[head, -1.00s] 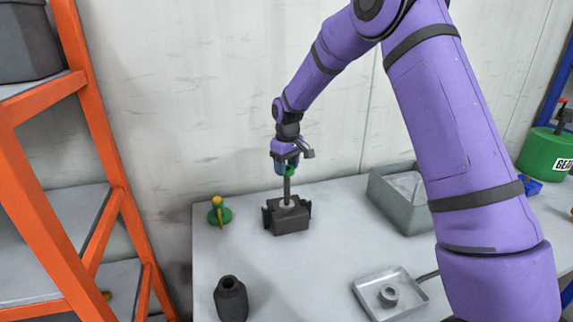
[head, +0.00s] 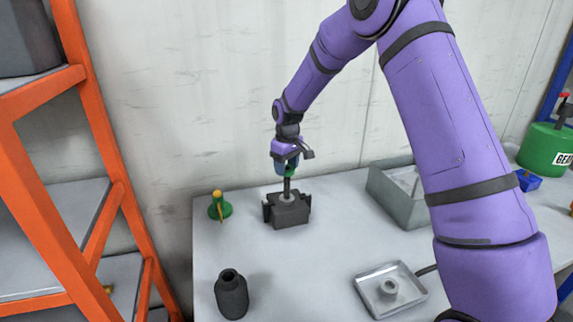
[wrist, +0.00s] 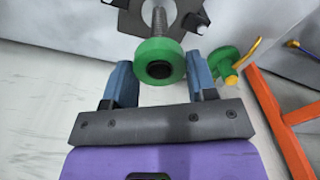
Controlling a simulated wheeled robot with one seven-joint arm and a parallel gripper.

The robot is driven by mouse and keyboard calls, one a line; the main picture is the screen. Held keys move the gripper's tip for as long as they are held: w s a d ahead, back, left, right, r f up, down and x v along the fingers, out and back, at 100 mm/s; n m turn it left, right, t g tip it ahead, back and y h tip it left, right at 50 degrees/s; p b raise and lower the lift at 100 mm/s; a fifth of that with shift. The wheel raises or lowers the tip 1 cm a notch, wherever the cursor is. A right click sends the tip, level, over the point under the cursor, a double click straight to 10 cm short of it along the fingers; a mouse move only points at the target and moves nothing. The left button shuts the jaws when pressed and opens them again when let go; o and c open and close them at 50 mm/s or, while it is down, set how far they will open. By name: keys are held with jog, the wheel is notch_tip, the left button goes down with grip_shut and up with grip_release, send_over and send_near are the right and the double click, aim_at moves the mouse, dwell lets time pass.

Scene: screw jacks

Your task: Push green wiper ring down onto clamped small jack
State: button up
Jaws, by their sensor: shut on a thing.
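The green wiper ring (wrist: 148,50) sits around the dark top end of the small jack's threaded screw (wrist: 159,19) in the wrist view. My gripper (wrist: 160,70) has its two blue fingers on either side of the ring, shut on it. In the head view my gripper (head: 288,168) points down over the jack, with a bit of the green ring (head: 290,170) showing beneath it. The jack's screw (head: 287,187) stands upright in the dark vise (head: 290,213). My fingers hide much of the ring in the head view.
A green and yellow jack (head: 219,207) stands left of the vise. A dark bottle-shaped part (head: 231,295) is at the front left. A grey bin (head: 400,205) is at the right, and a shallow tray (head: 408,308) holds a small ring. An orange shelf frame (head: 100,130) rises at left.

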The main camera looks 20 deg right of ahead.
aim_at(286, 178)
jog(key=shift+f, duration=2.3)
jog(key=o, duration=1.1)
jog(key=shift+c, duration=0.2)
notch_tip(286, 178, up, 10)
jog(key=shift+s+d+f, duration=0.1)
jog(key=shift+r, duration=0.45)
